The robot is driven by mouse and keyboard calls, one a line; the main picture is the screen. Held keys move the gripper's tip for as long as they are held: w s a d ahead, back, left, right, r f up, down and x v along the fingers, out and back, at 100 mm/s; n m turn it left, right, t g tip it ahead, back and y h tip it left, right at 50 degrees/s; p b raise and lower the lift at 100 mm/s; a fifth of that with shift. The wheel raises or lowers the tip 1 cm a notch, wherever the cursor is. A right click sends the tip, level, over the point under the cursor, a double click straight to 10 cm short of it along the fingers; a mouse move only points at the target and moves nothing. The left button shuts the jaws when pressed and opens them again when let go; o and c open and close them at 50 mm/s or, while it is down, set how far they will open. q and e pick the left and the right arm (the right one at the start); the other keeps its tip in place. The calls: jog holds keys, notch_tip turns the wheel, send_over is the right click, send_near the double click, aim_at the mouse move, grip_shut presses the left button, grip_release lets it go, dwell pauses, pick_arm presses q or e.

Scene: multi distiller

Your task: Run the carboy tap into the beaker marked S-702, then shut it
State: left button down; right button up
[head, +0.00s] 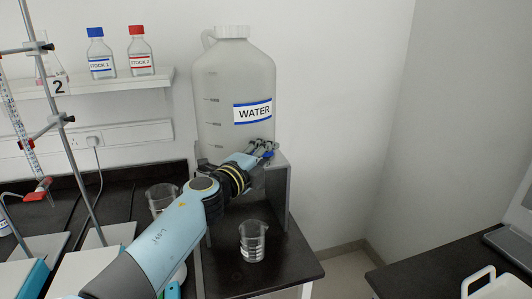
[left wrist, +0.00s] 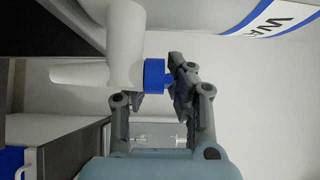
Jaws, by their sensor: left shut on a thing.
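The white carboy (head: 222,85) labelled WATER stands on a grey stand (head: 281,190). In the left wrist view its white tap (left wrist: 90,73) has a blue handle (left wrist: 154,75). My left gripper (head: 262,152) reaches the carboy's lower front; its fingers (left wrist: 168,78) are shut on the blue handle. The spout is hidden behind my arm in the head view. A glass beaker (head: 252,242) stands on the dark bench in front of the stand; its marking is too small to read. Another beaker (head: 161,196) stands further left, partly behind my arm. No water stream shows. My right gripper is not in view.
A shelf (head: 110,84) on the left holds a flask marked 2 (head: 52,78) and bottles with blue (head: 99,55) and red (head: 139,52) caps. Metal clamp stands (head: 62,120) with a burette are at the far left. Another dark table (head: 440,262) is at the right.

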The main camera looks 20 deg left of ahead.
pick_arm(q)
jog(key=shift+s+h, duration=0.1)
jog(key=shift+h, duration=0.2)
jog(key=m+h, duration=0.1)
jog(key=m+g+h, duration=0.1)
jog(key=h, duration=0.1)
jog(key=shift+s+d, duration=0.1)
jog(key=shift+s, duration=0.2)
jog(key=shift+s+f+m+g+h, duration=0.1)
jog(key=shift+s+m+g+h, duration=0.15)
jog(key=shift+m+g+h, duration=0.65)
jog(key=shift+s+d+m+g+h+b, duration=0.1)
jog(key=shift+s+m+g+h+b, duration=0.1)
jog(key=shift+m+g+h+b, duration=0.5)
jog(key=shift+s+m+g+h+b, duration=0.25)
jog(key=shift+m+g+h, duration=0.2)
jog(key=shift+m+h, duration=0.35)
jog(key=shift+s+d+m+g+h+b, duration=0.1)
jog(key=shift+s+m+g+h+b, duration=0.1)
jog(key=shift+m+g+h+b, duration=0.5)
jog(key=shift+p, duration=0.3)
jog(key=c, duration=1.2)
grip_release()
